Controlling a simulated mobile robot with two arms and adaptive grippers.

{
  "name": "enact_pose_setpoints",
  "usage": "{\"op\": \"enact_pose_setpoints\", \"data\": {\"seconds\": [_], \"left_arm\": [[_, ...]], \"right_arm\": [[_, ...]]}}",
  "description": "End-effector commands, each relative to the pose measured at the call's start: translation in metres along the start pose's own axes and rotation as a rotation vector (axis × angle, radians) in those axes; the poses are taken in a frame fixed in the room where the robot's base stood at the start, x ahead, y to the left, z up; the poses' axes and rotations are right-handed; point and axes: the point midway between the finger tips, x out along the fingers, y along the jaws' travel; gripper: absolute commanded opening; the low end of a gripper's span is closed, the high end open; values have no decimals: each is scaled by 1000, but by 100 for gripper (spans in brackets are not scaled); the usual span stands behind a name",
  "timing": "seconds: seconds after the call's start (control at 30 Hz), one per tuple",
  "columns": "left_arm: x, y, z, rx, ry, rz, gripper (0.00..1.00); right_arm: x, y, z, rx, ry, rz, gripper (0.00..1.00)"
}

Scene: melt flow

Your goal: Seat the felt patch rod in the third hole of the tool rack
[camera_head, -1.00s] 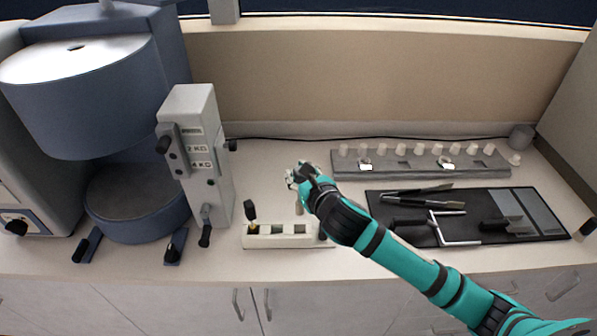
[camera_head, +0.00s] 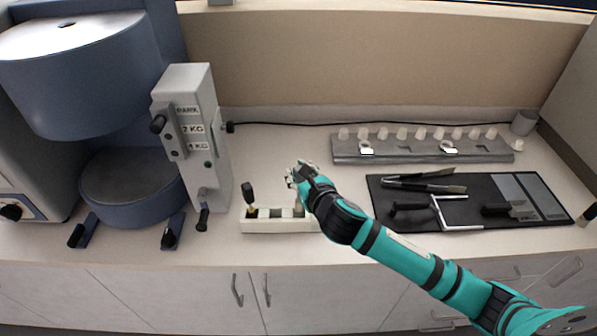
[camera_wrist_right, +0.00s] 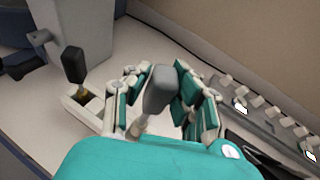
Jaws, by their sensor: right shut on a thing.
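My right gripper (camera_head: 302,174) is shut on the grey-handled felt patch rod. In the right wrist view the rod's grey handle (camera_wrist_right: 159,88) stands between the fingers (camera_wrist_right: 153,98). The rod's pale stem (camera_head: 299,206) points down at the right end of the tool rack. The tool rack (camera_head: 275,227) is a low white block with square holes; it also shows in the right wrist view (camera_wrist_right: 82,111). A black-handled tool (camera_head: 249,194) stands in its leftmost hole. I cannot tell whether the rod's lower end is inside a hole. My left gripper is not in view.
The grey-blue melt flow machine (camera_head: 140,170) and its weight column (camera_head: 200,140) stand left of the rack. A grey strip with white pegs (camera_head: 425,152) lies at the back right. A black mat (camera_head: 470,205) with several tools lies to the right.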

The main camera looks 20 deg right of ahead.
Motion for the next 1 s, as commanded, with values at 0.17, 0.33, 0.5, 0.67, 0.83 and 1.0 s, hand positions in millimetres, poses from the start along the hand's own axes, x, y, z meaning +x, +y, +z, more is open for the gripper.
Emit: {"op": "enact_pose_setpoints", "data": {"seconds": [0.17, 0.33, 0.5, 0.67, 0.83, 1.0], "left_arm": [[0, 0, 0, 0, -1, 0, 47], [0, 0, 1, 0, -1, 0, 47], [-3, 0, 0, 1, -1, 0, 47], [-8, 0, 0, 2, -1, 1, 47], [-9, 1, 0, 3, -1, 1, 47], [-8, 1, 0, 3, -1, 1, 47]], "right_arm": [[0, 0, 0, 0, 0, 0, 0], [0, 0, 0, -1, 0, 0, 0], [0, 0, 1, 0, 0, -2, 0], [0, 0, 2, 0, 0, -6, 0], [0, 0, 0, 2, 0, -8, 0], [0, 0, 0, 2, 0, -8, 0]]}}
